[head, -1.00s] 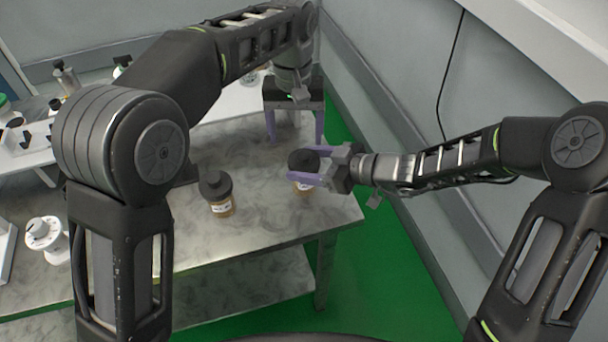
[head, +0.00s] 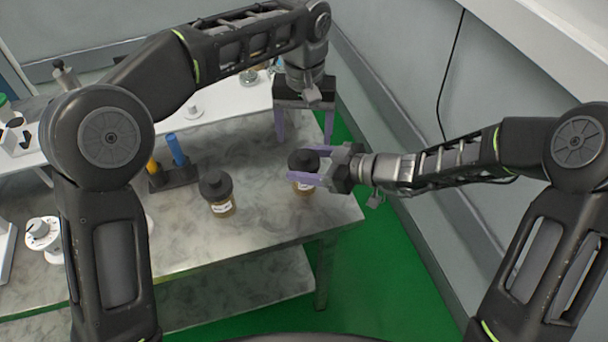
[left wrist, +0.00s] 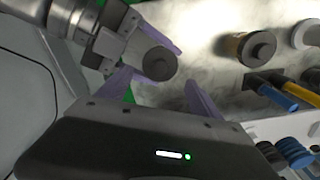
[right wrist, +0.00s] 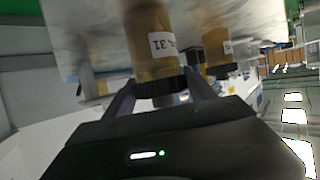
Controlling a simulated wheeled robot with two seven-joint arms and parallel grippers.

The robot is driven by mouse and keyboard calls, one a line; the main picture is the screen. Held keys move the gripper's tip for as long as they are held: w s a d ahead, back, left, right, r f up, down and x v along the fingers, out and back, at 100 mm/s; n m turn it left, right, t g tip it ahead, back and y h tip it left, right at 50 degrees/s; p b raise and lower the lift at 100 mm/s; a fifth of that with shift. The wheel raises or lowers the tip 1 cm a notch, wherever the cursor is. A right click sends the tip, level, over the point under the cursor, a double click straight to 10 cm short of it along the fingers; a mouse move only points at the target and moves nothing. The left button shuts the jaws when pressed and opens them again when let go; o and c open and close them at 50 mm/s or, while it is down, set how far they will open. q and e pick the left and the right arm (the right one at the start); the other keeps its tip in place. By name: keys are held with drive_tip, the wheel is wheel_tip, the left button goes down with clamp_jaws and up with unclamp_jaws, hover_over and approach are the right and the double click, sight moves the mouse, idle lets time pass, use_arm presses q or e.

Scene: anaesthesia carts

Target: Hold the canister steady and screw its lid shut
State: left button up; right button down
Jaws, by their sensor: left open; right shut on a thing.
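An amber canister (head: 303,187) with a black lid (head: 302,158) and a white label stands near the table's right edge. My right gripper (head: 300,164) is shut on this canister from the right, its fingers either side just below the lid; the right wrist view shows its amber body (right wrist: 152,50). The lid sits on top; I cannot tell how tight. My left gripper (head: 304,137) is open and empty, pointing down above and behind the canister. In the left wrist view the lid (left wrist: 160,64) appears just beyond and between the left fingertips, apart from them.
A second amber canister with a black lid (head: 216,193) stands to the left. A dark rack (head: 172,177) with a blue tube (head: 176,149) and a yellow one is further left. A white raised shelf (head: 225,108) lies behind. A grey wall (head: 400,90) is at right.

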sight(304, 154)
use_arm(q)
drive_tip(key=shift+f, duration=4)
drive_tip(key=shift+c, duration=0.5)
drive_tip(key=c, duration=1.1)
drive_tip(key=m, duration=0.4)
drive_tip(key=shift+c, duration=0.3)
drive_tip(key=o, duration=1.5)
drive_tip(key=shift+o, duration=0.2)
drive_tip(key=shift+r, duration=0.1)
